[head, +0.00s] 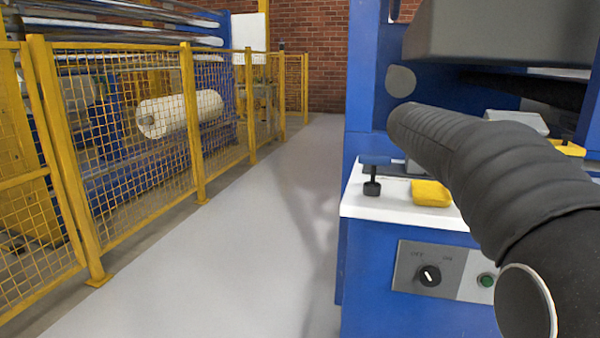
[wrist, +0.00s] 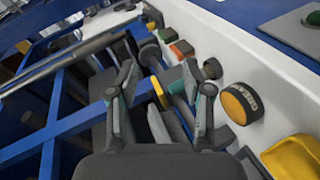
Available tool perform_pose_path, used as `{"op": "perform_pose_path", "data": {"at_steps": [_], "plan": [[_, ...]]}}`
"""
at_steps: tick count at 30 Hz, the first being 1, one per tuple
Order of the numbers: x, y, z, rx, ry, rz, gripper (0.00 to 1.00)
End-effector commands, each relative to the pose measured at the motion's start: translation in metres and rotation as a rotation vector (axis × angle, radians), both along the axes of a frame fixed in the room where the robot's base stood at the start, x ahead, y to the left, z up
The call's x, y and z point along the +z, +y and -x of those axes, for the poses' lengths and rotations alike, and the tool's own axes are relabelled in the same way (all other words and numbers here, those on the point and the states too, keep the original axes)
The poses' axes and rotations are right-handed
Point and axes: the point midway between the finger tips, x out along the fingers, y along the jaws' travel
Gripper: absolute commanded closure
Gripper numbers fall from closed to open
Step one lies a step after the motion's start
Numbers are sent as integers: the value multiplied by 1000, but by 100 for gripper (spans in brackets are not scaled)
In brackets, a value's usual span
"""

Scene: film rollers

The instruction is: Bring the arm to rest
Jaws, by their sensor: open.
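My arm (head: 455,150), in a black ribbed sleeve, reaches from the right edge over the white top of the blue machine (head: 400,205) in the head view. My gripper does not show clearly there. In the wrist view my gripper (wrist: 162,78) is open, its two fingers apart. It is above or beside the white panel (wrist: 235,45) and blue frame of the machine. Grey and yellow parts show behind the gap between the fingers. I cannot tell whether the fingers touch anything.
A rotary switch (head: 430,276) is on the machine's front. Yellow mesh fencing (head: 120,140) stands left; the grey aisle (head: 240,240) is clear.

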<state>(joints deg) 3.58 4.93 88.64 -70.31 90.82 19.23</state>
Motion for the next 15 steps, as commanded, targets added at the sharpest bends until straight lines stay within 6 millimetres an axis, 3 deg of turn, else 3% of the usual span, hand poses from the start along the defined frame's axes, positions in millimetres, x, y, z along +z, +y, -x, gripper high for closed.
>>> {"op": "perform_pose_path", "data": {"at_steps": [8,15], "plan": [[-66,52,62,208,-3,-354,50],[-131,119,119,388,-69,-665,50]]}}
